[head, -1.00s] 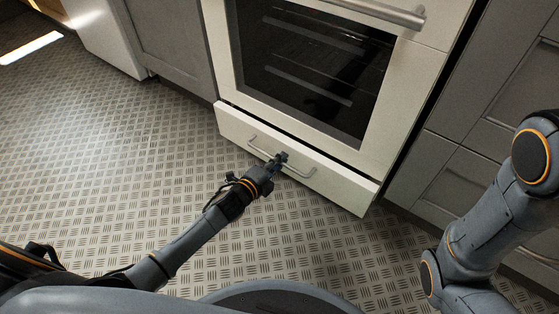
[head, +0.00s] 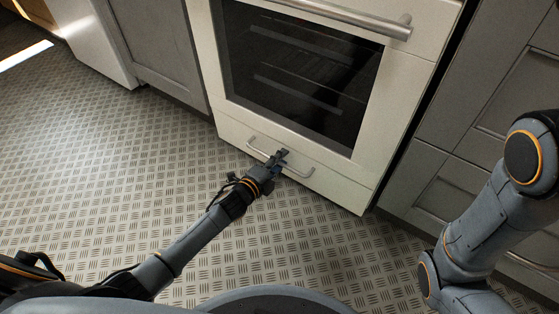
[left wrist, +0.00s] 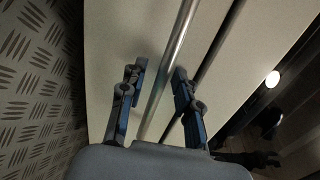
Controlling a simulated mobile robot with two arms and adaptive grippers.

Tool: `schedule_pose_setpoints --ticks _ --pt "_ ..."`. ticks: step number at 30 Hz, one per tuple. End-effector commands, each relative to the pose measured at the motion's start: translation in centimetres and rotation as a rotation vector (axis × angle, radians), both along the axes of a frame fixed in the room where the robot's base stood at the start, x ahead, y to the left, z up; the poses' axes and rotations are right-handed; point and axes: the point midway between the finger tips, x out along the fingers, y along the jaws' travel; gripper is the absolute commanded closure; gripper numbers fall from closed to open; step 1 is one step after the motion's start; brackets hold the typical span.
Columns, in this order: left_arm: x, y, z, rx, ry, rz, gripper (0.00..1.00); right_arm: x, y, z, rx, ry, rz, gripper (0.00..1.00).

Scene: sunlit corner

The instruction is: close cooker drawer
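The cooker drawer (head: 330,190) is the white panel low on the cooker, below the oven door. Its front looks flush with the cooker, with no open gap along its top edge. A thin metal handle (head: 299,173) runs across it, and shows as a bar in the left wrist view (left wrist: 181,32). My left gripper (head: 280,156) is at the middle of the handle. In the left wrist view its two fingers (left wrist: 158,82) are apart, with the bar passing between them and space beside it. My right gripper is out of view.
The white cooker has a dark oven window (head: 295,75) and a thick door handle (head: 340,17). Grey cabinets stand on the left (head: 160,50) and right (head: 440,130). The patterned floor (head: 110,150) is clear. My right arm shows at the right edge.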

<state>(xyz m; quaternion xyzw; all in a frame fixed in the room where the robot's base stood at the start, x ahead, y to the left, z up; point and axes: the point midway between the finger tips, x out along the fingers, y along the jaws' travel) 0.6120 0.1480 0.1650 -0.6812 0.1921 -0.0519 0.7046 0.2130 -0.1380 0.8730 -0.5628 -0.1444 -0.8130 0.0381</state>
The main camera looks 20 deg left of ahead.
Motion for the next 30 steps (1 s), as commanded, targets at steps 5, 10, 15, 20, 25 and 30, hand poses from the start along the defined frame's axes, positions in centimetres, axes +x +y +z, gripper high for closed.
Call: schedule_pose_setpoints --ticks 5,10,15,20,25,30 --pt "-0.2 0.1 0.0 0.0 0.001 0.0 0.68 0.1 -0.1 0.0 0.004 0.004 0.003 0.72" --pt "-1.8 0.7 0.2 0.003 0.001 0.001 0.68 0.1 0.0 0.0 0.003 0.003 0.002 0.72" --pt "-5.0 1.8 0.8 0.001 0.004 -0.001 0.68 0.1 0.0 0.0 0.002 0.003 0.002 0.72" --pt "-7.9 2.8 1.5 0.001 0.003 -0.001 0.68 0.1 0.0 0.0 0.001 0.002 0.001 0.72" --pt "-10.1 3.6 2.0 0.001 0.002 0.0 0.68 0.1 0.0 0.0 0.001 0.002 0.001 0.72" --pt "-11.0 4.0 2.3 0.001 0.001 0.0 0.68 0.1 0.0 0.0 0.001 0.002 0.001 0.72"
